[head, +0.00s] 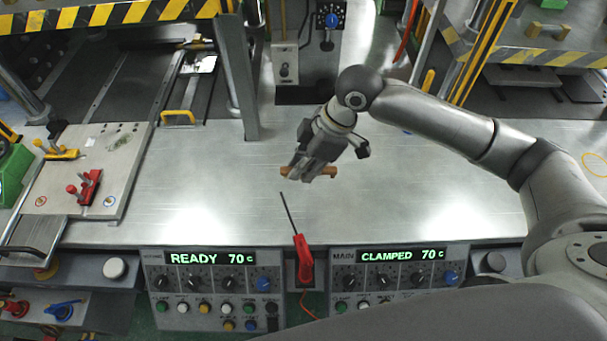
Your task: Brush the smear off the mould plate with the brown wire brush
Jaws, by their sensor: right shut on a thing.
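My right gripper (312,168) reaches in from the right and is shut on the brown wire brush (330,173), over the middle of the metal table. The brush's brown ends stick out on both sides of the fingers; its bristles cannot be made out. The pale mould plate (58,194) lies at the left, well apart from the brush. A dull greyish-green smear (118,142) shows on its upper right part. My left gripper is not in view.
A red clamp (86,187) and a yellow-handled clamp (58,150) sit on the plate. A red-handled tool (303,260) with a thin rod stands at the front edge between two control panels. A grey post (238,80) rises behind. The table (190,200) between plate and brush is clear.

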